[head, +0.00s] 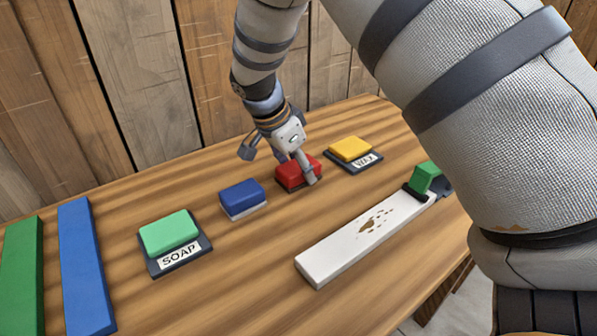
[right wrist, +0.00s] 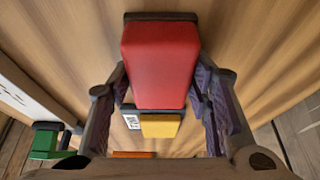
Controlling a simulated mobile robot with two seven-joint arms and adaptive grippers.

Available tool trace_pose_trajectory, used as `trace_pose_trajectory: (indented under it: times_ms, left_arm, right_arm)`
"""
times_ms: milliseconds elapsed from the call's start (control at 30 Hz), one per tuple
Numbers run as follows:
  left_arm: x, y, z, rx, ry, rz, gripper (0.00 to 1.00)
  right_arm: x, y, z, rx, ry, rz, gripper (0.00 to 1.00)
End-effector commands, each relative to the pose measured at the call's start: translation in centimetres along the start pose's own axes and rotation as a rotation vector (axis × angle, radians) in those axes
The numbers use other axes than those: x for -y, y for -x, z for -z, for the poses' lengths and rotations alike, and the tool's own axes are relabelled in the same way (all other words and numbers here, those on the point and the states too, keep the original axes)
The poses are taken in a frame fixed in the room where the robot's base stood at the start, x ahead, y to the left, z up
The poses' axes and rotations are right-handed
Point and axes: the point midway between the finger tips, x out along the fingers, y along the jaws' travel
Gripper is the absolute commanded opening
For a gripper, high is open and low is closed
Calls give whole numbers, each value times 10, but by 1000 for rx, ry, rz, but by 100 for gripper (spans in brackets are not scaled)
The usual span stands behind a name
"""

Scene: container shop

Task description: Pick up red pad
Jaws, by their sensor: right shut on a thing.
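The red pad (head: 290,172) is a rounded block on the wooden table, between a blue pad and a yellow pad. My right gripper (head: 300,168) reaches down from above and is shut on it, with one finger against its near right side. In the right wrist view the red pad (right wrist: 160,62) fills the space between the fingers (right wrist: 160,88). A grey part shows at its far end. I cannot tell whether it is clear of the table. My left gripper is not in view.
A blue pad (head: 242,195), a yellow pad (head: 351,148) on a WAX tray (head: 367,162) and a mint pad (head: 168,230) on a SOAP tray (head: 180,257) stand nearby. A stained white board (head: 330,260) lies in front, with a green block (head: 424,177) at its end.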

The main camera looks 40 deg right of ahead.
Motion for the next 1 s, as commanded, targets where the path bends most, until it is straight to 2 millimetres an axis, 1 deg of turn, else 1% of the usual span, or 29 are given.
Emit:
trace_pose_trajectory:
  times_ms: [167,267,367,433,467,567,600,667,700,800,900,1000]
  left_arm:
    - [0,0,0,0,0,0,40]
    - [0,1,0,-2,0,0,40]
    - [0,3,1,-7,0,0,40]
    - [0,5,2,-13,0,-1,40]
    - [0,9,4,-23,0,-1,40]
    - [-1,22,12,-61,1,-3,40]
    - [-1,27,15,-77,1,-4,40]
    - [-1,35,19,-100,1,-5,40]
    - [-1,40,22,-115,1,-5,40]
    - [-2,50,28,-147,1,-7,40]
    - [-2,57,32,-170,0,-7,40]
    - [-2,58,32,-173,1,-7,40]
  right_arm:
    - [0,0,0,0,0,0,15]
    - [0,4,2,0,-1,1,15]
    - [1,16,7,-1,-1,4,15]
    - [1,32,13,-1,-2,6,15]
    - [-4,41,15,-1,-1,8,15]
    - [-28,71,23,-2,-4,14,15]
    - [-38,84,27,-2,-7,17,15]
    - [-53,102,31,-1,-7,19,15]
    - [-69,108,30,-1,-6,15,15]
    - [-97,119,29,-2,-6,15,15]
    - [-118,127,28,-1,-4,12,15]
    - [-130,131,26,-1,-2,7,15]
